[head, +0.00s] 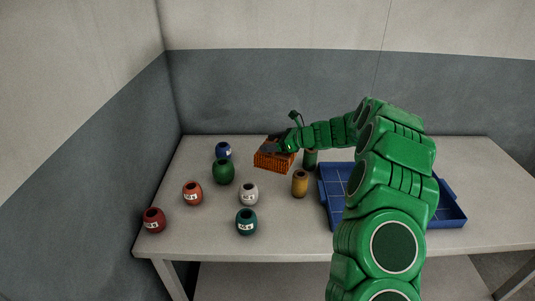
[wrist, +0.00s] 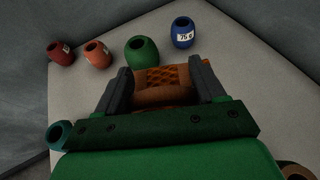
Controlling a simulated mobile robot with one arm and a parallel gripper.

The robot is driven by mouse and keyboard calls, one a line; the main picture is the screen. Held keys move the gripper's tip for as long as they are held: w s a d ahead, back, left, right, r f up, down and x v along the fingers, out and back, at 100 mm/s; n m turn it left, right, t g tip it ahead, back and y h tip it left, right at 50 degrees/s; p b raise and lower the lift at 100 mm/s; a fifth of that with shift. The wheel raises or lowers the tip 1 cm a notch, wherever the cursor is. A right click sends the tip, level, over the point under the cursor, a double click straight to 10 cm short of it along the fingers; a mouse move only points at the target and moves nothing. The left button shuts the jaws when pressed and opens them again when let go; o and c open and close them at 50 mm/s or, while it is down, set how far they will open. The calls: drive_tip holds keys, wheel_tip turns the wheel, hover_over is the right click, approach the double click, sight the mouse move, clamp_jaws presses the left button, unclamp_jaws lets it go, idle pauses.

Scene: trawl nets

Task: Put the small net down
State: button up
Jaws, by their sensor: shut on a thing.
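The small net, an orange mesh block (head: 273,159), is at the back middle of the table in the head view. My gripper (head: 272,147) is at its top. In the wrist view the orange net (wrist: 158,77) sits between the two dark fingers of my gripper (wrist: 158,84), which are shut on it. Its lower part is hidden by my gripper there. I cannot tell whether the net touches the table.
A green pot (head: 224,172), a blue pot (head: 223,150), a white pot (head: 249,194) and several other pots stand left and in front. A tan cylinder (head: 300,184) and a blue tray (head: 329,207) are to the right.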

sight(268, 142)
drive_tip(key=w+f, duration=0.1)
drive_tip(key=w, duration=0.1)
drive_tip(key=w+f, duration=0.2)
drive_tip(key=w, duration=0.1)
drive_tip(key=w+a+f, duration=0.1)
drive_tip(key=w+f, duration=0.1)
drive_tip(key=shift+w+a+f, duration=0.1)
drive_tip(key=shift+w, duration=0.1)
drive_tip(key=shift+w+a+f, duration=0.1)
drive_tip(key=shift+w+f, duration=0.4)
drive_tip(key=shift+f, duration=0.25)
drive_tip(key=shift+w+f, duration=0.4)
drive_tip(key=shift+w, duration=0.1)
drive_tip(key=shift+w+f, duration=0.1)
drive_tip(key=shift+w+a+f, duration=0.1)
drive_tip(key=shift+w+f, duration=0.1)
drive_tip(key=shift+f, duration=1.6)
drive_tip(key=shift+f, duration=0.1)
drive_tip(key=o, duration=1.7)
